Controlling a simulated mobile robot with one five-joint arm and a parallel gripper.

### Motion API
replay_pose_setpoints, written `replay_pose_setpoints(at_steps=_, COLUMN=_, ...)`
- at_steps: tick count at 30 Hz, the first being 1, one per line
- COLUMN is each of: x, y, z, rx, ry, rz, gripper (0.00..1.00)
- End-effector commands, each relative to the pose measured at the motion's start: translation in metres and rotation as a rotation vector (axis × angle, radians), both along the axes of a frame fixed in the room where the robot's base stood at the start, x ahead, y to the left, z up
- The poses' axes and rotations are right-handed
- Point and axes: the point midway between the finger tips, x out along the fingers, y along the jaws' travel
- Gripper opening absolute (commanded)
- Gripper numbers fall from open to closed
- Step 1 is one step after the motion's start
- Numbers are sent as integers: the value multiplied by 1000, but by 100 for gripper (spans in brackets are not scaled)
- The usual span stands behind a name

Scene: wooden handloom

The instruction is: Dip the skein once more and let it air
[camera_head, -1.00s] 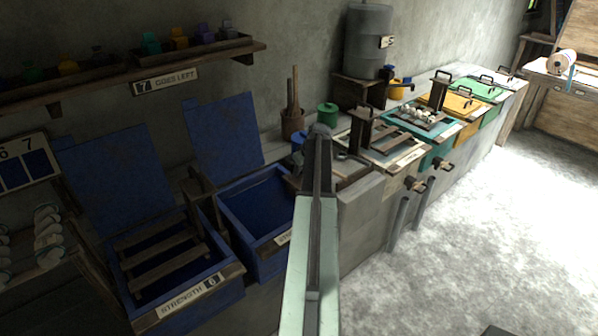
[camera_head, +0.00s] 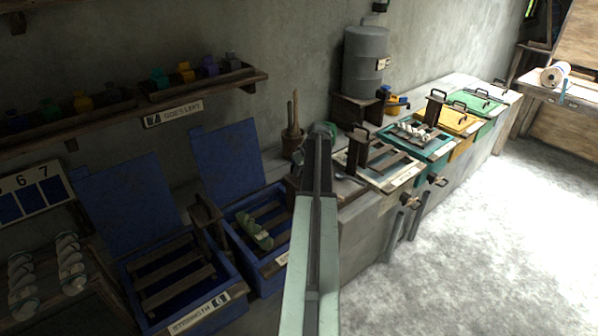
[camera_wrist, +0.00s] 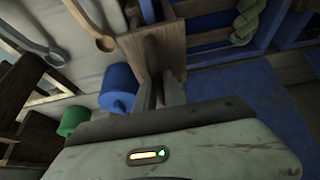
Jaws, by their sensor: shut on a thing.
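The skein (camera_head: 255,230), green with pale bands, lies on a slatted wooden rack (camera_head: 262,212) in the right-hand of two blue vats (camera_head: 230,262) in the head view. The rack shows near the top of this vat. The green skein (camera_wrist: 248,20) is also at the top right of the wrist view. My gripper (camera_wrist: 160,95) is shut on the upright wooden handle (camera_wrist: 155,52) beside the rack. My own arm hides the gripper and much of the handle in the head view.
The left blue vat (camera_head: 222,277) holds an empty rack; both blue lids (camera_head: 222,160) stand open. A grey barrel (camera_head: 366,60) and more vats stand right. In the wrist view, a blue cylinder (camera_wrist: 117,88) is close left of the handle.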

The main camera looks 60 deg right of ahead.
Motion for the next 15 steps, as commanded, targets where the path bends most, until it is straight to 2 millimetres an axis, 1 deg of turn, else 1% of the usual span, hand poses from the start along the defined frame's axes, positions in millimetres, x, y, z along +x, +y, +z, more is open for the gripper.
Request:
replay_pose_setpoints(at_steps=1, x=2, y=0, z=13, rx=0, ry=-3, rz=0, gripper=0)
replay_pose_setpoints(at_steps=15, x=2, y=0, z=67, rx=0, ry=-4, rz=0, gripper=0)
